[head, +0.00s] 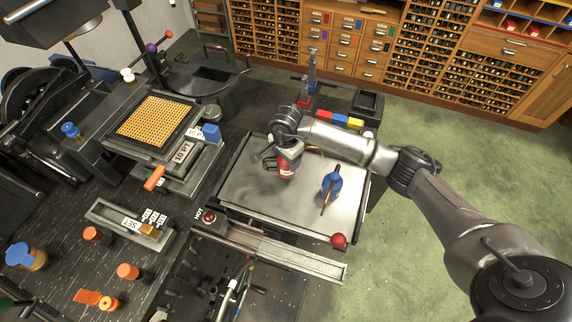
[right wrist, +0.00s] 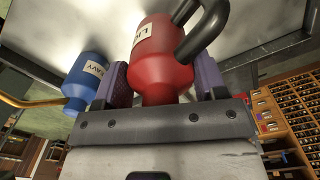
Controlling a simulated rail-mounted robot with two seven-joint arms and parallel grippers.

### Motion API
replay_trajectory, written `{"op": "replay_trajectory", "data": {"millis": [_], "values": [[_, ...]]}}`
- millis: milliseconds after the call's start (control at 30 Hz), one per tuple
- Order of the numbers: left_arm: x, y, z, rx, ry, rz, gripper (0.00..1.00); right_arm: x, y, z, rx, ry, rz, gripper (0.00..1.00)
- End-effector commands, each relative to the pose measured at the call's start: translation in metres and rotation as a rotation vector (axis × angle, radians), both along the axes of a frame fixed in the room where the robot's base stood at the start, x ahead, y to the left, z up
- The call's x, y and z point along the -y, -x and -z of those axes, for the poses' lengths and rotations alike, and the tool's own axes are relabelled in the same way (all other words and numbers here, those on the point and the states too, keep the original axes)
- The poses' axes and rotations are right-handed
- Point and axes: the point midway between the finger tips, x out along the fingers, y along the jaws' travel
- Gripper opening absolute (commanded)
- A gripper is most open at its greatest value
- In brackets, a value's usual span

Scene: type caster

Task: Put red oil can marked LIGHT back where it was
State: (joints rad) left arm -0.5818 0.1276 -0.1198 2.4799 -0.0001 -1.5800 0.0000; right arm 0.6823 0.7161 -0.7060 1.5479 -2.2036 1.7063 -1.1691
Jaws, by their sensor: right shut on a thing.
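My right gripper (head: 278,166) is shut on the red oil can (head: 287,171), over the left part of the grey metal plate. In the right wrist view, the red can (right wrist: 162,60) sits between the two purple-padded fingers (right wrist: 163,85), its label partly readable as "LI". A dark curved handle or spout is beside it. I cannot tell whether the can touches the plate. A blue oil can (head: 331,183) with an orange-yellow spout stands on the plate to the right; its label reads as ending in "AVY" in the right wrist view (right wrist: 85,75). My left gripper is not in view.
The grey plate (head: 240,195) has bare room around both cans. A red ball knob (head: 338,240) is at its front right corner. Red, yellow and blue blocks (head: 340,119) lie behind it. A machine with an orange grid (head: 155,120) stands left. Drawer cabinets line the back.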

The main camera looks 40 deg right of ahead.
Motion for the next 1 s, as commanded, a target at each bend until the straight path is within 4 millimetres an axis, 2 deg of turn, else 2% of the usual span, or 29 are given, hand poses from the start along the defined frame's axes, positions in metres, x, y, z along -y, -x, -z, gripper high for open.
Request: {"op": "replay_trajectory", "data": {"millis": [367,767,800,1000], "values": [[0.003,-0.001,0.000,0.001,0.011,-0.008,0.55,-0.001,0.000,0.035,0.001,-0.002,-0.001,0.32],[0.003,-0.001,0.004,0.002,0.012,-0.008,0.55,0.000,0.000,0.041,0.002,0.000,-0.002,0.32],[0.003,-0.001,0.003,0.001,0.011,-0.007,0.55,0.000,0.000,0.040,0.001,0.000,-0.002,0.68],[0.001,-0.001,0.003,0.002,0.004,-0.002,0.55,0.000,0.000,0.040,0.001,-0.001,-0.002,0.87]]}}
